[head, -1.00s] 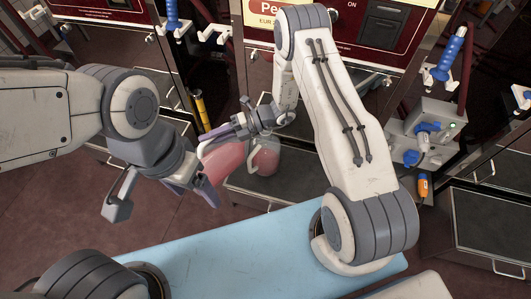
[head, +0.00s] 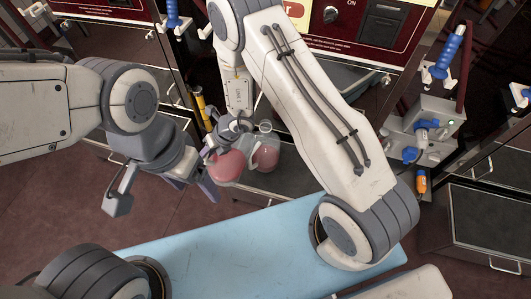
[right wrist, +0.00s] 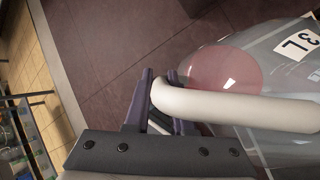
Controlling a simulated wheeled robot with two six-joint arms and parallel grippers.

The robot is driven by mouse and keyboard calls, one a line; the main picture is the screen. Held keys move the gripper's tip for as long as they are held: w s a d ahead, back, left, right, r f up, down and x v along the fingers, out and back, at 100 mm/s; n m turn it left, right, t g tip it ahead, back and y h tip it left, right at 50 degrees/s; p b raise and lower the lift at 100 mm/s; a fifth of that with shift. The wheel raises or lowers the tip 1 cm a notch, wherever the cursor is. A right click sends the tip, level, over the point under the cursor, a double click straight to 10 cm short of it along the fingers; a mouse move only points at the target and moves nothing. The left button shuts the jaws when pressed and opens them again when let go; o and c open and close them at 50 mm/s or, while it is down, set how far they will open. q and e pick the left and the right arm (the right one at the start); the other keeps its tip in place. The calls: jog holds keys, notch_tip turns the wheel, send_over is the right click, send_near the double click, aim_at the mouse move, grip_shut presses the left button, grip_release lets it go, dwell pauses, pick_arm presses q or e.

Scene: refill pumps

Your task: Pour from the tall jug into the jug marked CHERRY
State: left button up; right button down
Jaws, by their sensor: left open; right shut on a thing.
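My right gripper (head: 228,135) is shut on the white handle of a clear jug (head: 226,168) holding pink-red liquid. In the right wrist view the handle (right wrist: 235,106) lies between the fingers (right wrist: 155,100), and the jug wall (right wrist: 285,65) bears a "3L" mark over pink liquid. A second clear jug (head: 266,153) with pink liquid is just right of the held one; I cannot tell whether they touch. No CHERRY marking is readable. My left gripper (head: 163,190) is open and empty, with one finger close to the held jug's left side.
A light blue surface (head: 220,250) lies in front. Dark red dispensers (head: 345,40) with drawers stand behind. A yellow cylinder (head: 201,105) stands behind the grippers. The reddish floor at left is clear.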

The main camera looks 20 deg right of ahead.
jog(key=shift+a+f+h+b, duration=0.15)
jog(key=shift+f+h+b, duration=0.15)
jog(key=shift+b, duration=0.1)
pick_arm(q)
jog(key=shift+f, duration=0.85)
pick_arm(e)
jog(key=shift+r, duration=0.1)
